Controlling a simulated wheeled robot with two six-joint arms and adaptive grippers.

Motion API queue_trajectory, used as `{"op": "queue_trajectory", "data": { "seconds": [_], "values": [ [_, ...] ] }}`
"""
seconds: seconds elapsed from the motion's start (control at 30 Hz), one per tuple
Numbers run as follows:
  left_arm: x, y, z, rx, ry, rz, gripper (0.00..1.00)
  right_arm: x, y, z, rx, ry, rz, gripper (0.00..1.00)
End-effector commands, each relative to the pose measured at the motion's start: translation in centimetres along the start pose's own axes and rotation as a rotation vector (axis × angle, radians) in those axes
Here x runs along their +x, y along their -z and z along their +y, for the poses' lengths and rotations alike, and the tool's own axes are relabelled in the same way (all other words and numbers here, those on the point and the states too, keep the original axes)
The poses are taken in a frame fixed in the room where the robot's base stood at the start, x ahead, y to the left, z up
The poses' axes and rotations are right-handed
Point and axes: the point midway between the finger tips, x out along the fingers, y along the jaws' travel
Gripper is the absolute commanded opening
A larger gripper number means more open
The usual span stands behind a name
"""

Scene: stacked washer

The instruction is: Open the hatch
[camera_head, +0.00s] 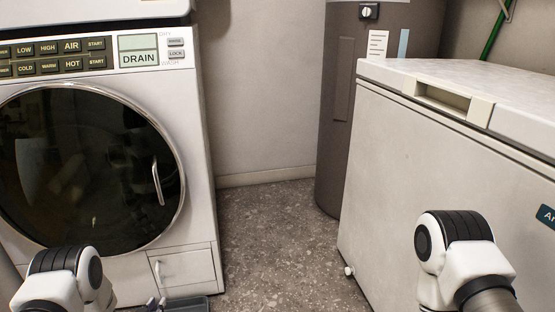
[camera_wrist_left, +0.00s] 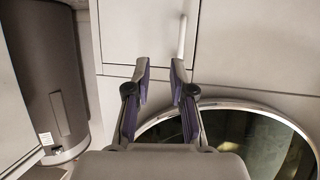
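The hatch (camera_head: 85,165) is a round dark glass door with a silver rim on the front of the white washer, and it looks shut. Its upright pale handle (camera_head: 157,180) is at the hatch's right side. My left gripper (camera_head: 156,303) shows only in part at the bottom edge, below the hatch and its handle. In the left wrist view the left gripper (camera_wrist_left: 160,68) is open and empty, with a gap between its fingers. The hatch (camera_wrist_left: 262,140) shows there at the lower right. My right arm shows at the lower right of the head view, but its gripper is out of view.
A small lower panel (camera_head: 183,268) with its own handle is under the hatch. The control panel (camera_head: 90,55) is above it. A grey tank (camera_head: 340,130) and a white chest freezer (camera_head: 430,170) stand at right. Grey floor (camera_head: 275,240) lies free between them and the washer.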

Motion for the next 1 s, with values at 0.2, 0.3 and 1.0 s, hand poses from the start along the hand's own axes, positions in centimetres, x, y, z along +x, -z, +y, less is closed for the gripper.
{"op": "queue_trajectory", "data": {
  "seconds": [0.2,0.3,1.0],
  "values": [
    [-4.7,-0.5,5.0,-0.014,-0.051,-0.165,0.23,-1.7,0.0,0.0,0.000,0.000,-0.001,0.40],
    [-8.0,-2.1,6.9,-0.017,-0.063,-0.287,0.23,-2.3,0.0,0.0,0.000,0.000,-0.001,0.40],
    [-39.1,-7.7,9.1,0.008,-0.004,-1.207,0.23,-8.0,-0.1,-0.1,0.000,0.000,-0.001,0.40]
  ]
}}
